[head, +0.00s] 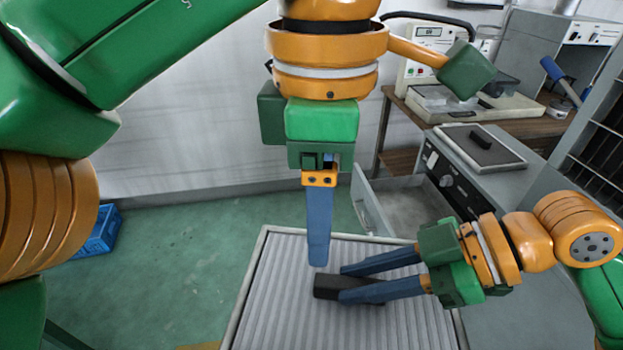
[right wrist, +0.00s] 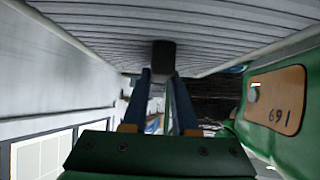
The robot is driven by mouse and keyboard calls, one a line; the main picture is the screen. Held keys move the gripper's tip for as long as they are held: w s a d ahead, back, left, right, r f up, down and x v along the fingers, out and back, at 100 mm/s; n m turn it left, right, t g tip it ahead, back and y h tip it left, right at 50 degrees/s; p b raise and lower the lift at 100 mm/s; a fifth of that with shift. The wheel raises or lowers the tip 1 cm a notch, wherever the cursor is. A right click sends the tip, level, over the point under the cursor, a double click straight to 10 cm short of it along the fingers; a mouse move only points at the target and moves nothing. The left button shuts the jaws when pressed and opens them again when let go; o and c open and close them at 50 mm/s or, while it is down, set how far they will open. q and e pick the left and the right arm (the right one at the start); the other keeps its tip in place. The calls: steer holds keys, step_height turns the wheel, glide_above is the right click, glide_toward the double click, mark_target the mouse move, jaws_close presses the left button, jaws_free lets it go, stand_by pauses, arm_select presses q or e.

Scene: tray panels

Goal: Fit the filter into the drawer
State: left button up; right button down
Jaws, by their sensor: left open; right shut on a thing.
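The filter (head: 285,300) is a flat, ribbed grey panel with a pale rim and a black block handle (head: 325,287) on top, low in the head view. My right gripper (head: 340,284) comes in from the right and is shut on the handle, which also shows between its fingers in the right wrist view (right wrist: 163,55). My left gripper (head: 318,264) points down, its fingertips just above and beside the handle; it is open and empty, seen edge-on. The drawer (head: 368,205) stands open and looks empty behind the filter, its near part hidden by the filter and my right arm.
A wooden bench (head: 535,122) with instruments is behind. A blue crate (head: 98,232) is on the green floor at left, where there is free room.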

mark_target(318, 281)
arm_select(q)
step_height(318, 281, down, 11)
steer(key=shift+f, duration=0.4)
jaws_close()
arm_select(e)
steer(key=c, duration=0.6)
jaws_free()
steer(key=shift+d, duration=0.1)
